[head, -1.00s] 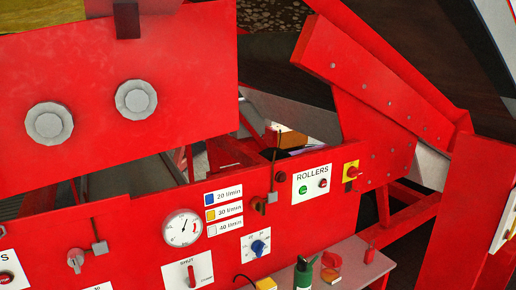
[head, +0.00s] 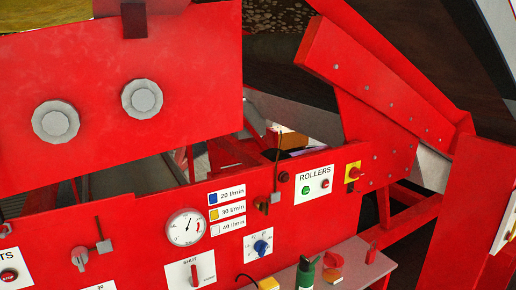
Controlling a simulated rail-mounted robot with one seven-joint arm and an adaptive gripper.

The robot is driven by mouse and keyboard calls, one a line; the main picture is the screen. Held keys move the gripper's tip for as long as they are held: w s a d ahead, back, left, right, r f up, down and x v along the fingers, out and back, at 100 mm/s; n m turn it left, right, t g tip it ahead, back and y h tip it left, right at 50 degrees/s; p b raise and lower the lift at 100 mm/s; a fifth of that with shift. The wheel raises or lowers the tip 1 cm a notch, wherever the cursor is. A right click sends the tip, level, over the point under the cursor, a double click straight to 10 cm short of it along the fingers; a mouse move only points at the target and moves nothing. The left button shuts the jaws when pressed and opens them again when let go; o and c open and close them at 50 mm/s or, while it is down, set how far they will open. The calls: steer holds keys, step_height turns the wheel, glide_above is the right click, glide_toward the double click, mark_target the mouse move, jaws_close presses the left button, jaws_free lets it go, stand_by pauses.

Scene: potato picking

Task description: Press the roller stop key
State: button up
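A white plate labelled ROLLERS (head: 314,173) is fixed to the red machine panel, right of centre. It carries a green button (head: 306,189) on the left and a red button (head: 325,184) on the right. No marking on the buttons can be read at this size. My gripper is not in view, and nothing covers the two buttons.
A red knob on a yellow plate (head: 353,171) sits just right of the ROLLERS plate. A small lever (head: 276,197), a gauge (head: 186,227) and a blue dial (head: 260,246) are to the left. Below, a shelf (head: 352,256) holds a green bottle (head: 305,273).

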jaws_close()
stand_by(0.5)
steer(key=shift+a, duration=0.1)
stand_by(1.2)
